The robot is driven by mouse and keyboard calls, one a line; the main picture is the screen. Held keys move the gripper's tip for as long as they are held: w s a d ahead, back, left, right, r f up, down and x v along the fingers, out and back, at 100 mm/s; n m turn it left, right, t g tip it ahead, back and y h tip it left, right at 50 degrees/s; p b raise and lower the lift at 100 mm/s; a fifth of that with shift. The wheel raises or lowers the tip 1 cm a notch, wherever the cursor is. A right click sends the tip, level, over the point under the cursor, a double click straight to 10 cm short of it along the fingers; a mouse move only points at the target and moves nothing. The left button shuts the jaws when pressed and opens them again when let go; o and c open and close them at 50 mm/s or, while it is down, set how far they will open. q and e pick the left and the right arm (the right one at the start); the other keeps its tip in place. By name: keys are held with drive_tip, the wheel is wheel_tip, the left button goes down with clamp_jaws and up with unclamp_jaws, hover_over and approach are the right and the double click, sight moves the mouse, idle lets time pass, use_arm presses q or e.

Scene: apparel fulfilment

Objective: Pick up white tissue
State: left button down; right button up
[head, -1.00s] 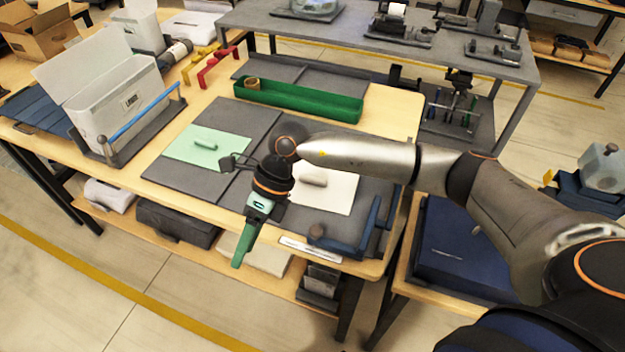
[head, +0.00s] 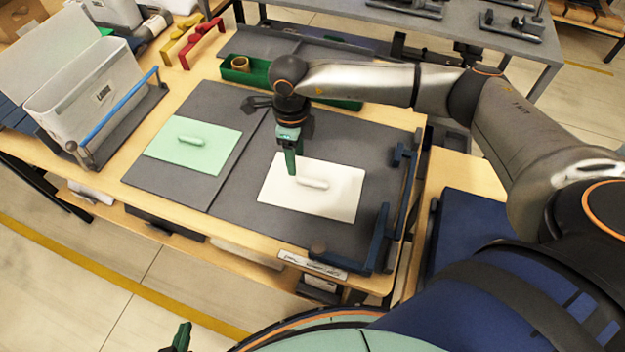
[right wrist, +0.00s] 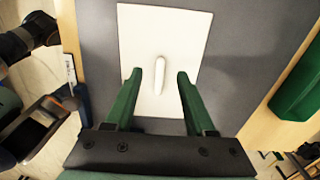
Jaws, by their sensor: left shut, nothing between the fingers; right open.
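The white tissue (head: 335,204) is a flat white sheet with a raised white tab in its middle. It lies on the right part of the dark grey mat, and it also shows in the right wrist view (right wrist: 185,35). My right gripper (head: 291,172) points down over the sheet's upper left part. In the right wrist view its green fingers (right wrist: 159,75) are open and empty, pointing toward the tab, with the tab beyond the tips. My left gripper (head: 182,337) shows only as a green fingertip at the bottom edge and is shut, well away from the tissue.
A mint green sheet (head: 180,160) with a similar tab lies on the left mat. A white bin (head: 95,95) stands at the left, red and yellow brackets behind. A green tray (head: 245,77) is at the back, and a blue rail frame (head: 397,195) borders the right side.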

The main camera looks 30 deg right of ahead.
sight(299, 177)
drive_tip(key=f+p, duration=0.1)
drive_tip(key=f, duration=0.6)
drive_tip(key=shift+d+f, duration=0.15)
drive_tip(key=shift+d, duration=0.05)
drive_tip(key=shift+c, duration=0.3)
clamp_jaws()
